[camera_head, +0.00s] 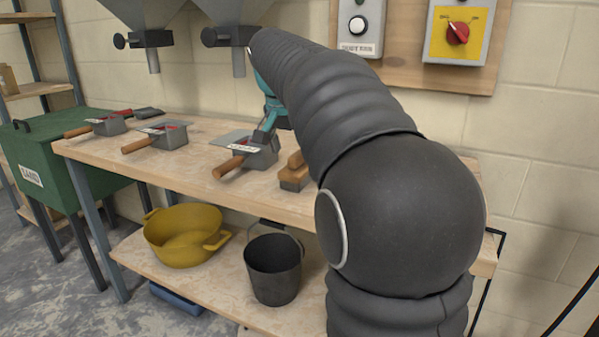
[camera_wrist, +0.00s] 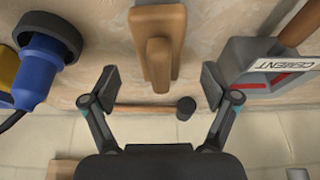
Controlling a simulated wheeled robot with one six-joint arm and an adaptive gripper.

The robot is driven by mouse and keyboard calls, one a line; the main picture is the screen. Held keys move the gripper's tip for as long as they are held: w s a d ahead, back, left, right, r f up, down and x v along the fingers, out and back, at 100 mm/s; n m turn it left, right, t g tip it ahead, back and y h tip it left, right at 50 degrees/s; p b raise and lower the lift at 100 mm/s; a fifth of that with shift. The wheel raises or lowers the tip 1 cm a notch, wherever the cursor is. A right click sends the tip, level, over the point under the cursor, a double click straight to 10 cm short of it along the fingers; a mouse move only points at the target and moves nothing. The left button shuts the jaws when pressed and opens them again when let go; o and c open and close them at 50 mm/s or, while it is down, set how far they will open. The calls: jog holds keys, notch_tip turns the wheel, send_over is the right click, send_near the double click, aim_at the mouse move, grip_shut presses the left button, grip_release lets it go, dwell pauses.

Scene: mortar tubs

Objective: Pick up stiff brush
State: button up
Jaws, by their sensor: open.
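A wooden block with a raised grip (camera_wrist: 157,45), seemingly the stiff brush, lies at the top centre of the wrist view. In the head view this wooden block (camera_head: 293,174) is on the bench, right of the nearest grey tub. In the head view my gripper (camera_head: 268,122) is partly hidden behind my arm.
A grey tub labelled CEMENT (camera_wrist: 240,58) is close to my right finger. A thin-handled tool with a dark round head (camera_wrist: 186,108) lies behind the fingers. A blue and yellow object (camera_wrist: 38,72) is at left. Bench shelf holds a yellow basin (camera_head: 183,235) and dark bucket (camera_head: 273,270).

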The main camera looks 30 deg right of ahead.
jog(key=shift+w+d+x, duration=0.1)
jog(key=shift+d+x, duration=0.1)
jog(key=shift+x, duration=1.4)
jog(key=shift+w+d+x, duration=0.15)
jog(key=shift+d+x, duration=0.05)
jog(key=shift+x, duration=1.4)
jog(key=shift+r, duration=0.15)
jog(key=c, duration=1.4)
jog(key=shift+r+p, duration=0.6)
jog(key=shift+r, duration=4.4)
